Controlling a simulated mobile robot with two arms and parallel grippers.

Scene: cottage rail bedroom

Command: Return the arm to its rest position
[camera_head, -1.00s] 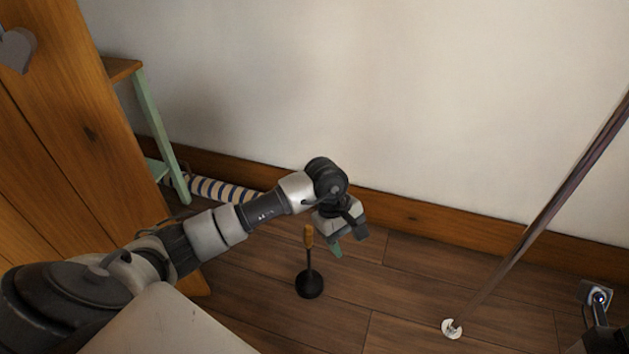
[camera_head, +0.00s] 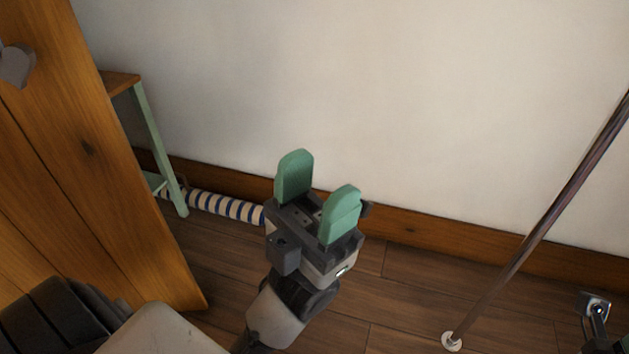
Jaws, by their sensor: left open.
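My left gripper (camera_head: 317,198) is in the middle of the head view, its two green fingers pointing up and spread apart. It is open, with nothing between the fingers. Its wrist and forearm run down to the bottom edge. The gripper appears in front of the skirting board and the pale wall.
A wooden panel with a grey heart (camera_head: 17,65) fills the left side. Behind it are a green-legged stool (camera_head: 160,150) and a blue-and-white striped roll (camera_head: 228,207) along the wall. A slanted pole (camera_head: 540,225) stands at right on a round white foot. Dark floor lies between.

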